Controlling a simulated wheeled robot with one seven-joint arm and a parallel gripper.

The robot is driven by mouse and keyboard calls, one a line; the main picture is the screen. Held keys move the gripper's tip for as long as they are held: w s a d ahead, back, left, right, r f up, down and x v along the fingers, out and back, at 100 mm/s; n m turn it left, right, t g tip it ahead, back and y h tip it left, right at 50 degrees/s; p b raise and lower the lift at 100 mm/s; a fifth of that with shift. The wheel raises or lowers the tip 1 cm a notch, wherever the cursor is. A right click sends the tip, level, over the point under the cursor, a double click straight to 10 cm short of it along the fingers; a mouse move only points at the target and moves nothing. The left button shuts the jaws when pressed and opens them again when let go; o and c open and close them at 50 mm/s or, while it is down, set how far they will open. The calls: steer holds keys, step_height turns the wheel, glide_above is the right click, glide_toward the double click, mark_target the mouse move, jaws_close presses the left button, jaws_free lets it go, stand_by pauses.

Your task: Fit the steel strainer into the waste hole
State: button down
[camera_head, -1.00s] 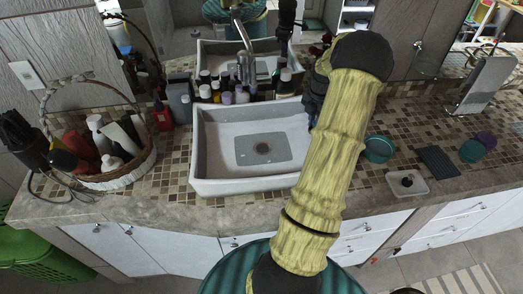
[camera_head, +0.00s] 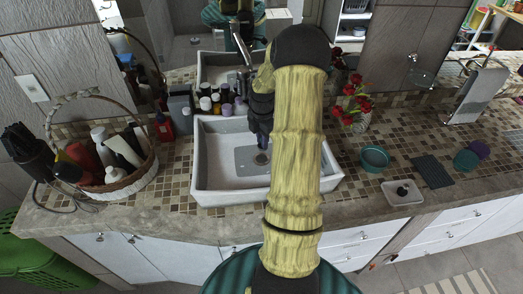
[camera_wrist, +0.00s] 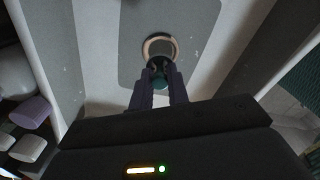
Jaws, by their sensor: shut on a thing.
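My gripper (camera_wrist: 159,84) is shut on a small dark, teal-tinted piece, which I take to be the strainer (camera_wrist: 158,70); the fingers hide much of it. In the wrist view it overlaps the near edge of the round, pale-rimmed waste hole (camera_wrist: 160,46). In the head view my gripper (camera_head: 262,141) points down inside the white sink (camera_head: 210,184), over the grey patch around the hole (camera_head: 261,159). I cannot tell whether the strainer touches the hole.
Bottles (camera_head: 216,104) stand behind the sink, close to my arm. A basket of bottles (camera_head: 112,187) is at left. Red flowers (camera_head: 352,105), a teal bowl (camera_head: 375,158), a small white dish (camera_head: 402,198) and a dark ribbed mat (camera_head: 433,171) are at right.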

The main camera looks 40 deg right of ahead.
mark_target(260, 145)
steer(key=f, duration=0.3)
steer(key=shift+w+a+f+p, duration=0.25)
steer(key=shift+p, duration=0.05)
steer(key=shift+s, duration=0.15)
steer(key=shift+d, duration=0.1)
steer(key=shift+s+f, duration=0.15)
steer(key=shift+f, duration=0.35)
steer(key=shift+f+p, duration=0.45)
steer(key=shift+f, duration=0.8)
steer(key=c, duration=1.3)
jaws_free()
steer(key=shift+f, duration=0.1)
steer(key=shift+c, duration=0.2)
